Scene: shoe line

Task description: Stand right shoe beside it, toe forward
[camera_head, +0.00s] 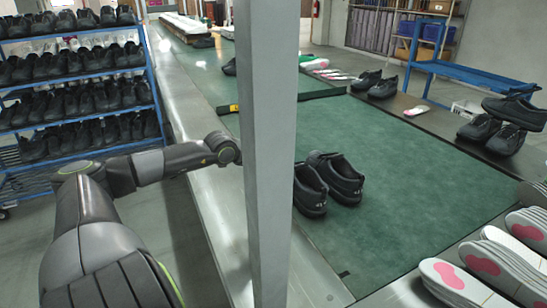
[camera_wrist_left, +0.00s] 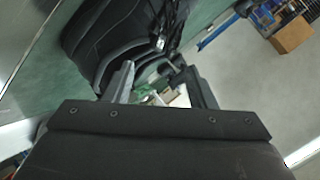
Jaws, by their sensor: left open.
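Two black shoes stand upright side by side on the green mat (camera_head: 420,170), just right of the grey post: the left one (camera_head: 310,194) and the right one (camera_head: 338,176). Their heels face the head camera and their toes point away; the post hides part of the left one. My left arm comes in from the left and goes behind the post, so its gripper is hidden in the head view. In the left wrist view my left gripper (camera_wrist_left: 160,75) is open, with black shoe (camera_wrist_left: 108,45) surfaces close beyond its fingers. Contact cannot be told. My right gripper is not in view.
The grey post (camera_head: 268,150) stands upright in front of the mat. More black shoes (camera_head: 492,132) sit at the right edge, with pale insoles (camera_head: 460,285) at the lower right. A blue shoe rack (camera_head: 75,85) stands at left. The mat right of the pair is clear.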

